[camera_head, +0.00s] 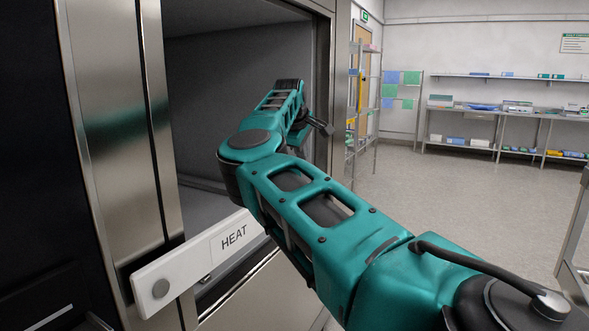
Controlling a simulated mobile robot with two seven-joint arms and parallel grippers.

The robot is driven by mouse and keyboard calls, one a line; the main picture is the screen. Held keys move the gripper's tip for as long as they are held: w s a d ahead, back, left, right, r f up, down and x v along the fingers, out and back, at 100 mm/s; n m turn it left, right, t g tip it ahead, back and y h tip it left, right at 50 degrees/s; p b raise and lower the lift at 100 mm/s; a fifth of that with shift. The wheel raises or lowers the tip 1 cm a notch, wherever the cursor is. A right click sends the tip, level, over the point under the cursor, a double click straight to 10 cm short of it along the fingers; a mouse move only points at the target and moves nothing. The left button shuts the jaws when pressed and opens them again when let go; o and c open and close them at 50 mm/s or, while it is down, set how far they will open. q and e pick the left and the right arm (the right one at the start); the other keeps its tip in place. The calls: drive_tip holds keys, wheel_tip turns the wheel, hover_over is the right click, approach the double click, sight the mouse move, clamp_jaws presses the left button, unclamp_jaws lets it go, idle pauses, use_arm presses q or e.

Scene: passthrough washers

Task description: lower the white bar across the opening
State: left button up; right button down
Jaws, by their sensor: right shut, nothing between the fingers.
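The white bar (185,272), marked HEAT, lies across the lower part of the washer's opening (240,90). A round grey bolt shows near its left end, and the bar slants up to the right. Its right end is hidden behind my right arm. My right arm comes in from the lower right, passes in front of the bar and bends up at the opening. My right gripper (322,128), small and dark, is shut and empty near the right side of the opening, above and to the right of the visible bar. My left gripper is out of view.
A steel door post (115,110) stands left of the opening, and a steel frame (340,60) edges its right. Wire shelves (365,95) and a long bench (500,110) stand at the back. The grey floor (450,190) between is clear.

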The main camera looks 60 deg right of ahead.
drive_tip(key=shift+s+d+r, duration=0.1)
drive_tip(key=shift+d+r, duration=0.05)
drive_tip(key=shift+r, duration=0.85)
